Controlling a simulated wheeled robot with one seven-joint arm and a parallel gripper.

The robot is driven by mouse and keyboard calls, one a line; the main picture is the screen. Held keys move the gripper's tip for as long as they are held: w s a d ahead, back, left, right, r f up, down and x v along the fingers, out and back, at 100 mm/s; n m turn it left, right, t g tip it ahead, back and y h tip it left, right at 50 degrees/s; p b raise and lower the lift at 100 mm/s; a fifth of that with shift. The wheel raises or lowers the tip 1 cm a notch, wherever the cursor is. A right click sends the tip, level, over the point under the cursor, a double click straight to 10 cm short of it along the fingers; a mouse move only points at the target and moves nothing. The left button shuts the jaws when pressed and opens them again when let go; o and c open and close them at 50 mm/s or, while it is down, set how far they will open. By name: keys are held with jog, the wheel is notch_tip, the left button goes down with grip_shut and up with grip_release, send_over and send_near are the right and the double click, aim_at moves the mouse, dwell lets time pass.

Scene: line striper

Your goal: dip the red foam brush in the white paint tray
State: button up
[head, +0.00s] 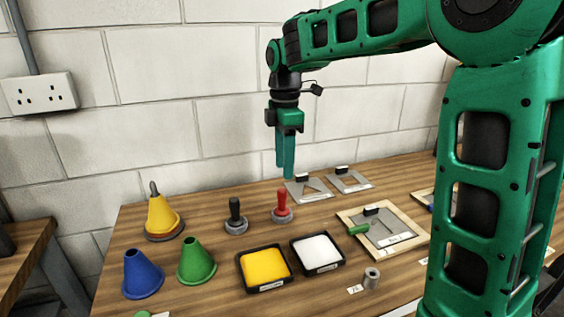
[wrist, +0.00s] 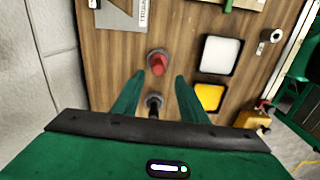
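The red foam brush (head: 282,207) stands upright on the wooden table, its red handle up. The white paint tray (head: 300,259) is a black-rimmed tray of white paint, in front of the brush and to its right. The red brush (wrist: 157,64) shows just beyond the fingertips there, and the white tray (wrist: 221,54) lies to the right.
A black-handled brush (head: 235,216) stands left of the red one. A yellow paint tray (head: 264,267) adjoins the white one. Blue (head: 142,275), green (head: 196,262) and yellow (head: 161,216) cones stand left. Stencil plates (head: 310,189) lie behind; a framed board (head: 407,241) lies right.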

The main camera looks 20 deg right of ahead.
aim_at(282, 189)
jog(key=shift+w+a, duration=0.25)
jog(key=shift+a, duration=0.05)
jog(key=shift+f, duration=0.2)
jog(key=shift+d+f, duration=0.1)
jog(key=shift+f, duration=4.65)
jog(key=c, duration=0.9)
